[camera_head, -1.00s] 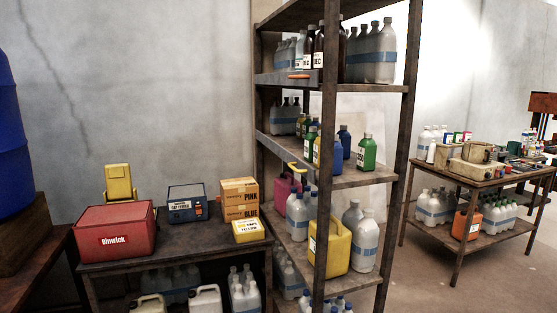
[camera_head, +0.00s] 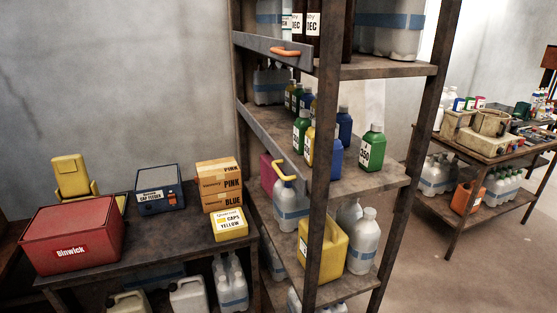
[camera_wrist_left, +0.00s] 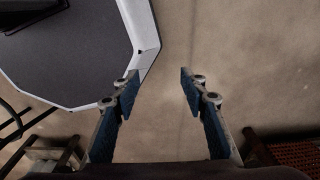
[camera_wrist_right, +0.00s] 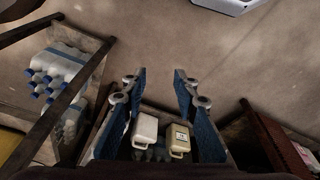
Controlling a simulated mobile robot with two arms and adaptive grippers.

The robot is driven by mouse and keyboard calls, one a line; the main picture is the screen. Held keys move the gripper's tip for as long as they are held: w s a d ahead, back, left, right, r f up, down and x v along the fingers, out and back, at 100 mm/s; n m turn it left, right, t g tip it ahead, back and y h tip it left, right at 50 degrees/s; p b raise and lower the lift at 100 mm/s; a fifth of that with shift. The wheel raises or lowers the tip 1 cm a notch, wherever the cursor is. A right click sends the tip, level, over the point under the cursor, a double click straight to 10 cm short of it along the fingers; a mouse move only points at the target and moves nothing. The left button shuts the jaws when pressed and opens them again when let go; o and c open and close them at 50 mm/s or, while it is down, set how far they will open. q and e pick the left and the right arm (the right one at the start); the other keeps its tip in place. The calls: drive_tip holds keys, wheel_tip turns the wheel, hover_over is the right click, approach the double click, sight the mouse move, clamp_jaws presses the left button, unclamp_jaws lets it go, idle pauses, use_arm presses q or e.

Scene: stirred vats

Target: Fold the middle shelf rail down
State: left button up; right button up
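The middle shelf rail (camera_head: 262,134) is a grey bar along the front of the middle shelf (camera_head: 372,182) in the head view. It stands up along the shelf edge and slants down to the right, with a yellow handle (camera_head: 284,171) near its right end. A rack post hides part of the shelf behind it. My left gripper (camera_wrist_left: 160,74) is open and empty above bare floor in the left wrist view. My right gripper (camera_wrist_right: 159,76) is open and empty in the right wrist view. Neither gripper shows in the head view, and both are away from the rail.
An upper rail (camera_head: 272,50) has an orange handle. Green, blue and yellow bottles stand behind the middle rail. A table (camera_head: 100,262) left of the rack carries a red box (camera_head: 73,232), a blue box and small cartons.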

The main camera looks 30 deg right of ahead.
sight(279, 174)
drive_tip(key=w+d+r+n+t+h+p, duration=0.1)
drive_tip(key=w+r+p, duration=0.15)
drive_tip(key=r, duration=0.75)
drive_tip(key=w+d+r+t+p, duration=0.1)
drive_tip(key=w+d+r, duration=0.15)
drive_tip(key=r, duration=0.75)
drive_tip(key=w+d+r+n+t+h, duration=0.2)
drive_tip(key=w+d+r, duration=0.3)
drive_tip(key=w+r, duration=0.3)
drive_tip(key=w+d+r+n+t+h, duration=0.2)
drive_tip(key=w+d+r+t+h, duration=0.2)
drive_tip(key=w+r, duration=0.5)
drive_tip(key=w+d+r+n+t+h+p, duration=0.1)
drive_tip(key=w+d+r+t+h, duration=0.2)
drive_tip(key=w+d+r, duration=0.3)
drive_tip(key=shift+w+d+r+n, duration=0.15)
drive_tip(key=shift+w+r, duration=0.4)
drive_tip(key=shift+w, duration=0.65)
drive_tip(key=shift+w+d+r+n, duration=0.1)
drive_tip(key=shift+w+r, duration=0.5)
drive_tip(key=shift+w, duration=0.55)
drive_tip(key=shift+w+d+r+n, duration=0.15)
drive_tip(key=shift+w+r, duration=0.4)
drive_tip(key=shift+w, duration=0.65)
drive_tip(key=p+x, duration=0.1)
drive_tip(key=x, duration=0.4)
drive_tip(key=shift+w+p, duration=0.2)
drive_tip(key=shift+p, duration=0.2)
drive_tip(key=shift+x, duration=0.8)
drive_tip(key=shift+f, duration=0.15)
